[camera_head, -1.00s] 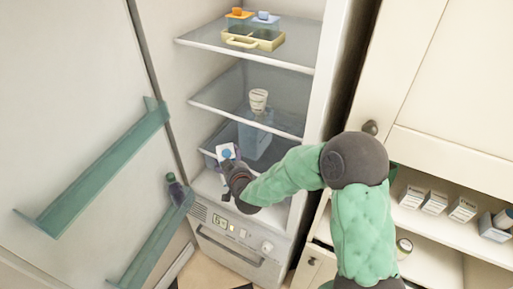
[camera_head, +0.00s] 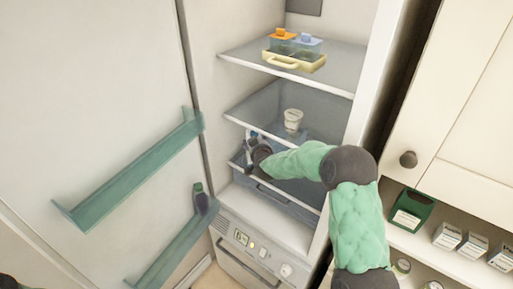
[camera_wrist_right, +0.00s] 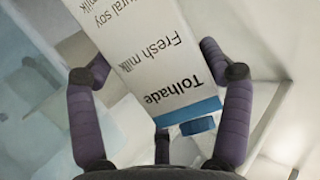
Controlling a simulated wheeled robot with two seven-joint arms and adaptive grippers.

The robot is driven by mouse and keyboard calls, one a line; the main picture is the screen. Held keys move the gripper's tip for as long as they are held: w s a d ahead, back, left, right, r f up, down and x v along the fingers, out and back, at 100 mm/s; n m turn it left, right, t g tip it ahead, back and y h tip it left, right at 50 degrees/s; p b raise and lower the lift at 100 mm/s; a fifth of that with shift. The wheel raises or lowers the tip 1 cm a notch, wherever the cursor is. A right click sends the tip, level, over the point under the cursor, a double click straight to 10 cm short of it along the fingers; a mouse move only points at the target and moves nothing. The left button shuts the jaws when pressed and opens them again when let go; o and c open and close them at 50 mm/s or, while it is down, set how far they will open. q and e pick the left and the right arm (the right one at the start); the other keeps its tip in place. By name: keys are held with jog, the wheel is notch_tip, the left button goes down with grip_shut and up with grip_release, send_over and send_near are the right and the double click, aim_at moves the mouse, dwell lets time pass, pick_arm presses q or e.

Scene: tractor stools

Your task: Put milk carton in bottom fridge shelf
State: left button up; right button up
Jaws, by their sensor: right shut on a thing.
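My right gripper (camera_head: 252,146) is inside the open fridge, at the left of the space by the middle glass shelf (camera_head: 252,103) and the bottom shelf. It is shut on the milk carton (camera_wrist_right: 155,50), a white box with a blue band and blue cap. In the wrist view the carton lies tilted between the purple fingers, cap towards the palm. In the head view the gripper mostly hides it. I cannot tell whether it touches a shelf. The bottom shelf (camera_head: 288,200) is partly covered by my right arm.
A white cup (camera_head: 293,119) stands at middle-shelf height. A yellow tray (camera_head: 300,63) with orange-lidded and blue-lidded containers sits on the top shelf. The open door (camera_head: 100,110) with green racks, one holding a dark bottle (camera_head: 200,196), is left. A cabinet (camera_head: 455,120) is right.

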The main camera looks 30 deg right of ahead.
jog(key=shift+w+d+f+b, duration=0.15)
jog(key=shift+w+f, duration=0.1)
jog(key=shift+f, duration=0.3)
jog(key=shift+w+d+f+b, duration=0.1)
jog(key=shift+w+f+b, duration=0.1)
jog(key=shift+f, duration=0.3)
jog(key=shift+w+d+f+b, duration=0.1)
jog(key=shift+w+f, duration=0.15)
jog(key=shift+f, duration=0.3)
jog(key=shift+f, duration=0.15)
jog(key=o, duration=1.6)
jog(key=shift+a+f, duration=0.1)
jog(key=shift+a, duration=0.05)
jog(key=shift+o, duration=0.2)
jog(key=shift+s, duration=0.1)
